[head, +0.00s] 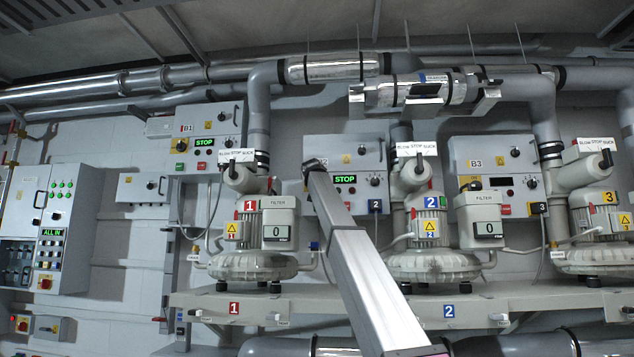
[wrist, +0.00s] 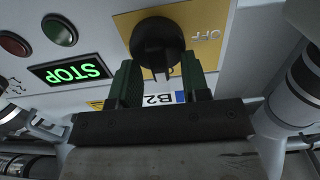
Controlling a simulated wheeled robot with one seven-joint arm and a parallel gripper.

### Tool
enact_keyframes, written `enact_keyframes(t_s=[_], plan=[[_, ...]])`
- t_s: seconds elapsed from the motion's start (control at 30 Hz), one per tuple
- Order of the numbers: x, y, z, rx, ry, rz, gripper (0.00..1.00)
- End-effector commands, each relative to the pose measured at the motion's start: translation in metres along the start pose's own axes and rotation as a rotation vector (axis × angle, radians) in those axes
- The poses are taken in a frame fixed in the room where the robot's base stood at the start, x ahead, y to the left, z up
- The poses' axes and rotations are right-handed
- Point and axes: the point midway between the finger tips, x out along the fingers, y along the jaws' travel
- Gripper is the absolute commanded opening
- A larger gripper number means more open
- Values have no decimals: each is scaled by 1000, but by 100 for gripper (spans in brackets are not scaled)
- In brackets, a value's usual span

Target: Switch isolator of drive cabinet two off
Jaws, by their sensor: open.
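The isolator of drive cabinet two is a black rotary knob (wrist: 158,40) on a yellow plate (wrist: 208,30) in the wrist view. "OFF" is printed right of the knob; the B2 label (wrist: 158,99) is below it. My gripper (wrist: 158,66) is open, its two green fingers at either side of the knob's lower part. I cannot tell whether they touch it. In the head view, cabinet two (head: 362,152) stands behind my gripper (head: 314,164), which with the arm hides the isolator. The knob's exact setting is unclear.
Cabinet two's green STOP display (wrist: 72,72) is lit, with a green button (wrist: 59,30) and red button (wrist: 13,43) nearby. Cabinet B1 (head: 207,135) is left, B3 (head: 497,165) right. Blower two (head: 432,260) stands close below; grey pipes run overhead.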

Motion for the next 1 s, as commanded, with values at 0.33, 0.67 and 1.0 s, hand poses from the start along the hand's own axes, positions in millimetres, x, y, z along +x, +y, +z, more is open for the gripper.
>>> enact_keyframes(t_s=[0.33, 0.67, 1.0], plan=[[1, 0, 0, 0, 0, 0, 10], [1, 0, 0, -13, -1, 0, 0], [1, -2, 1, -176, -1, 0, 0]])
